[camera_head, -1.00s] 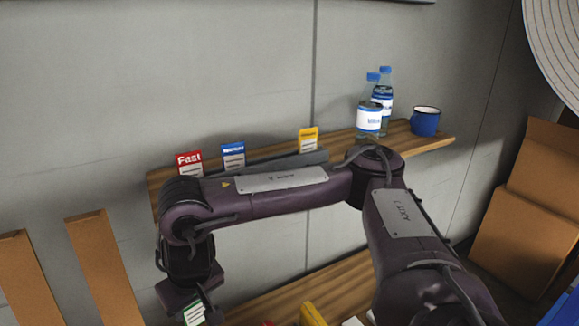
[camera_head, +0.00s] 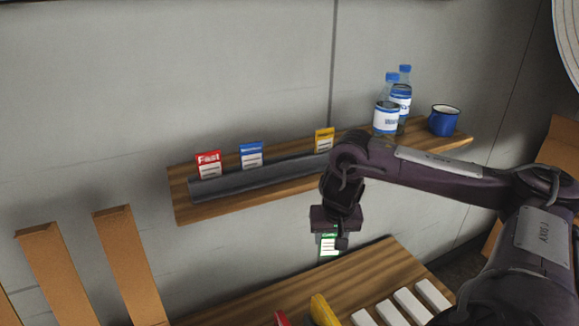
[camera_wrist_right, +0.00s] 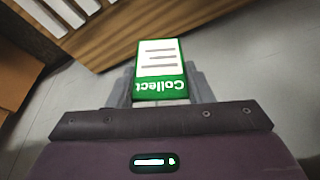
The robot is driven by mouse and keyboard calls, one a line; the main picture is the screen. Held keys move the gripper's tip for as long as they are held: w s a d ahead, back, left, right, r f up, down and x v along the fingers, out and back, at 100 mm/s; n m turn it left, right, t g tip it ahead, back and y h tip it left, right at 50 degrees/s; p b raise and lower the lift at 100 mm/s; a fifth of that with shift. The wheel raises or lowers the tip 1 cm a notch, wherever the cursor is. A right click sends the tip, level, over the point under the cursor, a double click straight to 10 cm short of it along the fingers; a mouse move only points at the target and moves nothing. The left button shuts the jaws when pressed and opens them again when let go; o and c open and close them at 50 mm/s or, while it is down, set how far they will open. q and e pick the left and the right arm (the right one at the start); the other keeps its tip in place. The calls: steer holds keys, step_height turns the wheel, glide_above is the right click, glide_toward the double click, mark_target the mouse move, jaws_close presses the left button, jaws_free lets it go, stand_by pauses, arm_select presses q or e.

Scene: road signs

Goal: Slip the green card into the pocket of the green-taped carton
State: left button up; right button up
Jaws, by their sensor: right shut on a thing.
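The green card (camera_head: 329,250), with white lined paper on it, is held in my right gripper (camera_head: 336,240) above the lower wooden surface. In the right wrist view the green card (camera_wrist_right: 161,70) sits between the fingers of the right gripper (camera_wrist_right: 165,82), with the word "Collect" upside down. No green-taped carton and no pocket can be made out in either view. My left gripper is not in view.
A wall shelf (camera_head: 186,209) bears a grey rack (camera_head: 255,178) with red (camera_head: 208,163), blue (camera_head: 251,154) and yellow (camera_head: 324,138) cards, two bottles and a blue mug (camera_head: 444,120). The lower wooden surface (camera_head: 290,282) bears white strips. Brown boards lean at left.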

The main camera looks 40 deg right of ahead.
steer(key=s+d+r+p, duration=0.1)
steer(key=d+r, duration=0.4)
steer(key=r, duration=0.3)
steer(key=d+r+m+p, duration=0.1)
steer(key=d+r+p, duration=0.1)
steer(key=d+r, duration=0.5)
steer(key=s+d+r+p, duration=0.1)
steer(key=d+r, duration=0.3)
steer(key=r, duration=0.6)
steer(key=w+a+r+n+p, duration=0.2)
steer(key=w+a+r, duration=0.35)
steer(key=r, duration=0.35)
steer(key=w+a+r+n+y+p, duration=0.1)
steer(key=w+a+r+n, duration=0.3)
steer(key=w+a, duration=0.6)
steer(key=shift+w+a+t, duration=0.2)
steer(key=shift+a+t, duration=0.1)
steer(key=shift+a, duration=0.45)
